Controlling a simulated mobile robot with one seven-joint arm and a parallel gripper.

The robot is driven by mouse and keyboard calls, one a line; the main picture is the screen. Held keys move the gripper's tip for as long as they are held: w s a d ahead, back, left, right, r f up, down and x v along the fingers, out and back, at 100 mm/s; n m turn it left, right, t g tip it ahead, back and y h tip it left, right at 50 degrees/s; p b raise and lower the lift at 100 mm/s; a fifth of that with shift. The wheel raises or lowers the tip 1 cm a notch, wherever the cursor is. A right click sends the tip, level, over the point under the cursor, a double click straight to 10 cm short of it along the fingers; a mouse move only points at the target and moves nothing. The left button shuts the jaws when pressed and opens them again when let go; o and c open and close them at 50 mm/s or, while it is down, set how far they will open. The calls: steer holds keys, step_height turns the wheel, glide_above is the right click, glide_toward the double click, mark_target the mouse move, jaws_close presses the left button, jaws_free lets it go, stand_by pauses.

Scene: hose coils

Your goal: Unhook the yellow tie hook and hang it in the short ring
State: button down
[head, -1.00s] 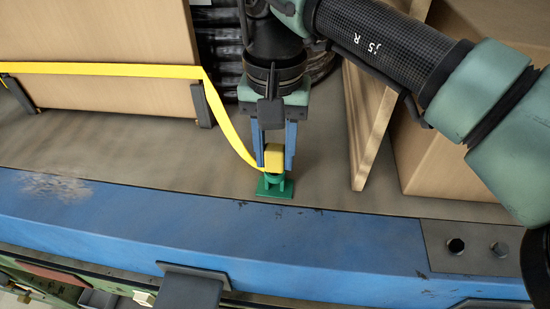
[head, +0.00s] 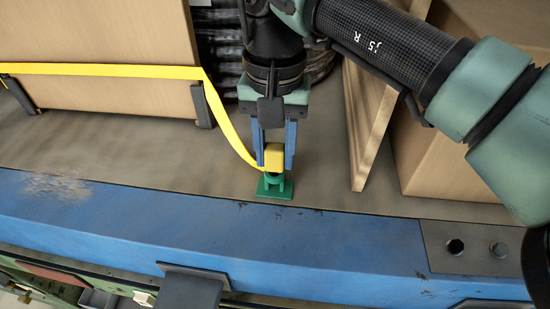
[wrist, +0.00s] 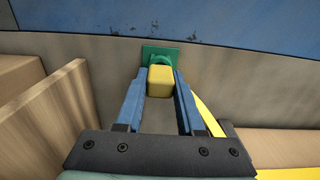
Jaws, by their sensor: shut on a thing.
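The yellow tie hook (head: 274,157) is a small yellow block at the end of a yellow strap (head: 234,134). It sits at a green ring on a base plate (head: 275,190), near the blue edge of the bench. My gripper (head: 274,160) points down with its two blue fingers on either side of the block, shut on it. In the wrist view the yellow block (wrist: 160,80) is between the fingertips, with the green ring (wrist: 160,57) just beyond it. Whether the hook is still engaged in the ring is hidden by the block. I see no second ring.
A wooden board (head: 105,40) stands at the left with the strap across it, beside a dark bracket (head: 201,105). Wooden boards (head: 368,120) stand at the right. Dark hose coils (head: 222,50) lie behind my gripper. The bench in front of the boards is mostly clear.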

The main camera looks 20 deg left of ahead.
steer(key=shift+r, duration=0.25)
steer(key=shift+r+p, duration=1.25)
steer(key=shift+r, duration=0.5)
step_height(320, 180, up, 6)
steer(key=p, duration=0.4)
steer(key=shift+r+p, duration=0.2)
steer(key=shift+p, duration=0.15)
